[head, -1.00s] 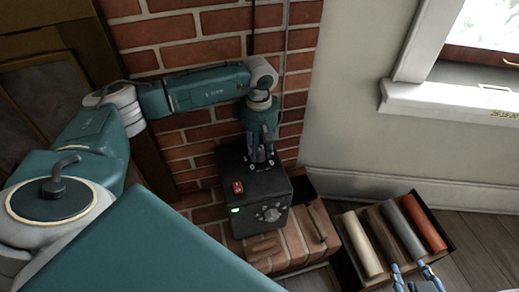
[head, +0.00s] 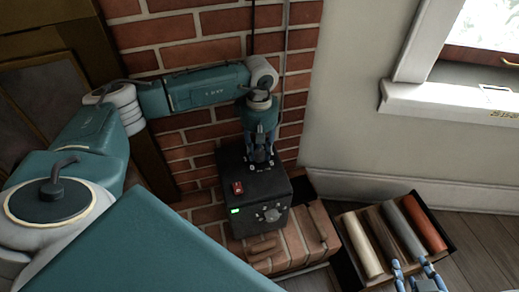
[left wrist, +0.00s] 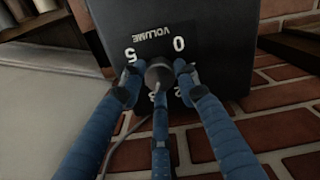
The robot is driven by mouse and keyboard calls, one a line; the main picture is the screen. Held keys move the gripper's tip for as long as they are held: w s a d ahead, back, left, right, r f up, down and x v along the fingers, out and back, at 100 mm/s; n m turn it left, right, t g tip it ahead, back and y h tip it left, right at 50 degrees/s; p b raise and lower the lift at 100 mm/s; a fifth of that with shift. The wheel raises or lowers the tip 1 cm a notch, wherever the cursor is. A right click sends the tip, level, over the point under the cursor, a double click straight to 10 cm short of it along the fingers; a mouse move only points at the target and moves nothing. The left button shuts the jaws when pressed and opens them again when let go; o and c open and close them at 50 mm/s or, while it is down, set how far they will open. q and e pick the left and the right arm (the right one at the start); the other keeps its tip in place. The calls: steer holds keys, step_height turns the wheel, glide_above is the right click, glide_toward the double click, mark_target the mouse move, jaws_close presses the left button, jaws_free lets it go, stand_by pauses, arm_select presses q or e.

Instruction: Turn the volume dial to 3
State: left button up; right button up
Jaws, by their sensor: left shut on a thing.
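A black box (head: 262,190) stands on the brick ledge, with a red switch, a lit green light and a front knob (head: 271,214). My left gripper (head: 262,157) points down at the box's top rear edge. In the left wrist view its blue fingers (left wrist: 158,85) close around the grey volume dial (left wrist: 159,70). The label "VOLUME" (left wrist: 153,33) and the numbers 5 and 0 show; the lower numbers are partly hidden by the fingers. The dial's pointer cannot be made out. My right gripper (head: 414,276) is at the bottom edge, its fingertips apart and empty.
A dark tray (head: 343,262) with several coloured rolls lies right of the brick ledge (head: 300,243), near my right gripper. A brick wall (head: 215,105) with cables rises behind the box. A white windowsill (head: 440,104) is at upper right.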

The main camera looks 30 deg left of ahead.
mark_target(257, 151)
arm_select(q)
steer(key=o, duration=1.1)
steer(key=shift+a, duration=0.5)
steer(key=shift+o, duration=0.3)
steer(key=shift+d+r, duration=0.1)
steer(key=shift+d, duration=0.05)
steer(key=shift+r, duration=0.35)
step_height(257, 151, up, 11)
